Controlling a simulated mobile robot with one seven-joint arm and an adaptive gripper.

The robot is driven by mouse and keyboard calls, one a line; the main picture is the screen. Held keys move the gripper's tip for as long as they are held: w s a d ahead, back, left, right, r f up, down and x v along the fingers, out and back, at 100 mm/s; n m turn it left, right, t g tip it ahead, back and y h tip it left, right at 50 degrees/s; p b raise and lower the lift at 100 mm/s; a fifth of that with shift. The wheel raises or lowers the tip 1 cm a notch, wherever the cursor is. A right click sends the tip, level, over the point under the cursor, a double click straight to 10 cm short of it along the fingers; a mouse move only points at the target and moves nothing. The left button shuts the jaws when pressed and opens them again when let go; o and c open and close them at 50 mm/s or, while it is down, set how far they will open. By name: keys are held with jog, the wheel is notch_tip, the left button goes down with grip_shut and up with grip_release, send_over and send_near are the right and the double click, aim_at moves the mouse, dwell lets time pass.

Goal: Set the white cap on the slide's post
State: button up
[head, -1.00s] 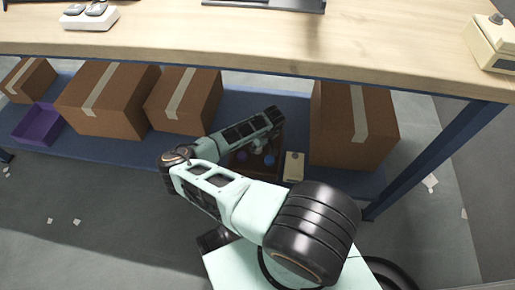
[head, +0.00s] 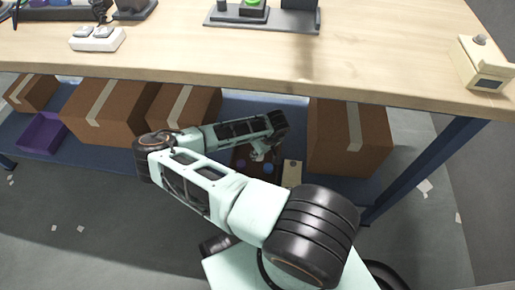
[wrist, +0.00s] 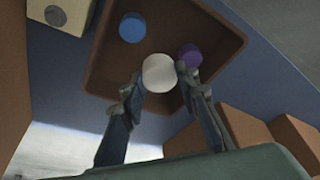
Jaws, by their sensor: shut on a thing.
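The white cap (wrist: 159,72) is between the two fingertips of my gripper (wrist: 157,80) in the wrist view, and the gripper is shut on it. They are over the brown tray (wrist: 215,22) on the lower shelf. A blue cap (wrist: 132,28) and a purple cap (wrist: 189,55) are in the tray; the purple one is close beside the right finger. I cannot tell whether the white cap is clear of the tray floor. In the head view my gripper (head: 262,151) reaches under the bench top. I cannot identify the slide's post with certainty.
Cardboard boxes (head: 348,138) flank the tray on the blue shelf, and a beige block (head: 292,173) stands beside it. The wooden bench top (head: 390,62) hangs above my gripper. It carries a grey plate with a green button (head: 256,3) and a beige box (head: 483,63).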

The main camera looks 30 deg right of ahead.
jog(key=s+a+r+p, duration=0.2)
jog(key=s+r, duration=0.3)
jog(key=s, duration=0.3)
jog(key=shift+s+a+r, duration=0.2)
jog(key=shift+s, duration=0.05)
